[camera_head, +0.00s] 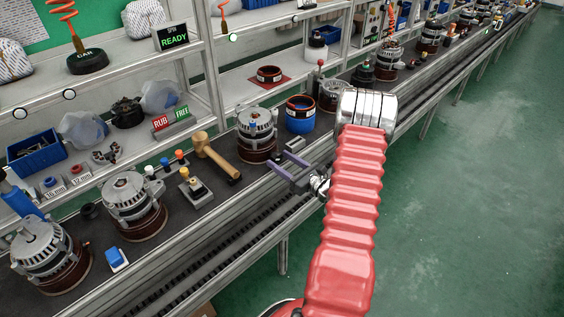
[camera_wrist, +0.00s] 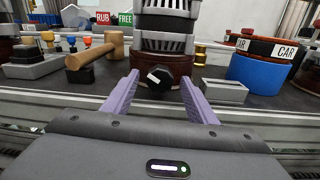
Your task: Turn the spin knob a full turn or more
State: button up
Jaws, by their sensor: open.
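The spin knob (camera_wrist: 159,78) is a black faceted knob with a white mark, low on the front of an alternator (camera_wrist: 166,40) in the wrist view. The white mark tilts down to the right. My gripper (camera_wrist: 158,92) is open, with its two lilac fingers on either side of the knob in the picture. I cannot tell whether the fingertips reach it. In the head view my gripper (camera_head: 288,168) is beside the same alternator (camera_head: 257,132), over the front edge of the bench. The knob is not clear in that view.
A wooden mallet (camera_head: 215,156) lies left of the alternator. A blue container (camera_head: 300,118) stands to its right, and a small grey block (camera_wrist: 226,90) is close to the right finger. RUB and FREE signs (camera_head: 171,119) stand behind. A rail runs along the bench front.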

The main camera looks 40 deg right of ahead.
jog(key=shift+c, duration=0.3)
jog(key=c, duration=1)
jog(key=shift+n, duration=0.4)
jog(key=n, duration=0.4)
jog(key=shift+n, duration=2)
jog(key=shift+a, duration=0.1)
